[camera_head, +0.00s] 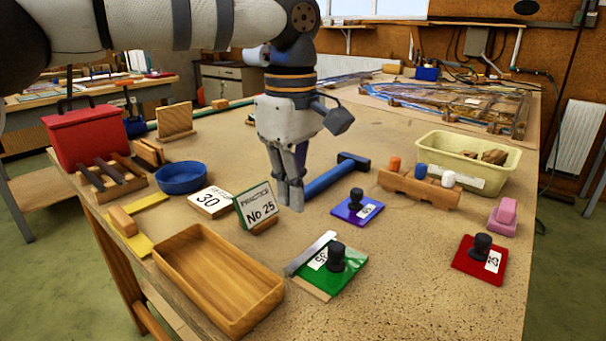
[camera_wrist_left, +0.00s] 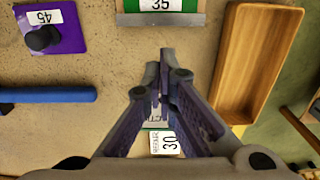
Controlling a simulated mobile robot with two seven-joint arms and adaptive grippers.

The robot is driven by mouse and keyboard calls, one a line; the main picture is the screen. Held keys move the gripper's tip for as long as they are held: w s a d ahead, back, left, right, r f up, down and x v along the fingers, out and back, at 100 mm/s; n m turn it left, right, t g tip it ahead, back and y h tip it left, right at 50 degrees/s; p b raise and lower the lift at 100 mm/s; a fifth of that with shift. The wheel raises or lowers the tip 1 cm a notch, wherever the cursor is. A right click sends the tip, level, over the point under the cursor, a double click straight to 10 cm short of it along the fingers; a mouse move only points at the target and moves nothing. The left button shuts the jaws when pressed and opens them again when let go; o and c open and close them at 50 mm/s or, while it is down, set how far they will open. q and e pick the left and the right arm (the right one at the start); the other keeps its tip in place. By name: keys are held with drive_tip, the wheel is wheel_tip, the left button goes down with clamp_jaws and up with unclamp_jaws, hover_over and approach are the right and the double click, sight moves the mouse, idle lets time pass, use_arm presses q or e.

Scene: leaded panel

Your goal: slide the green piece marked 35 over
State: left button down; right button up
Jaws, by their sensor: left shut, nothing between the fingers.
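The green piece marked 35 (camera_head: 346,277) lies flat on the bench, with a black knob on it and a metal strip along its left edge. In the left wrist view the green piece (camera_wrist_left: 185,6) shows at the top edge, partly cut off. My left gripper (camera_head: 291,205) is shut and empty. It points down above the bench, beside the No 25 sign and behind and to the left of the green piece, apart from it. In the left wrist view its fingertips (camera_wrist_left: 160,75) are together. My right gripper is not in view.
A wooden tray (camera_head: 217,276) stands left of the green piece. The purple piece (camera_head: 345,213), red piece (camera_head: 466,261), blue-handled tool (camera_head: 322,181), "No 25" sign (camera_head: 257,205) and "30" card (camera_head: 210,200) lie around. Bare bench lies between the green and red pieces.

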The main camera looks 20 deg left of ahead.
sight(315, 248)
use_arm(q)
wheel_tip(315, 248, down, 6)
drive_tip(key=shift+d+r, duration=0.1)
drive_tip(key=shift+r, duration=0.05)
drive_tip(key=d, duration=0.1)
drive_tip(key=s+d, duration=0.1)
drive_tip(key=d, duration=0.1)
drive_tip(key=shift+d+r, duration=0.1)
drive_tip(key=shift+r, duration=0.1)
drive_tip(key=shift+d+f, duration=0.1)
drive_tip(key=shift+d, duration=0.05)
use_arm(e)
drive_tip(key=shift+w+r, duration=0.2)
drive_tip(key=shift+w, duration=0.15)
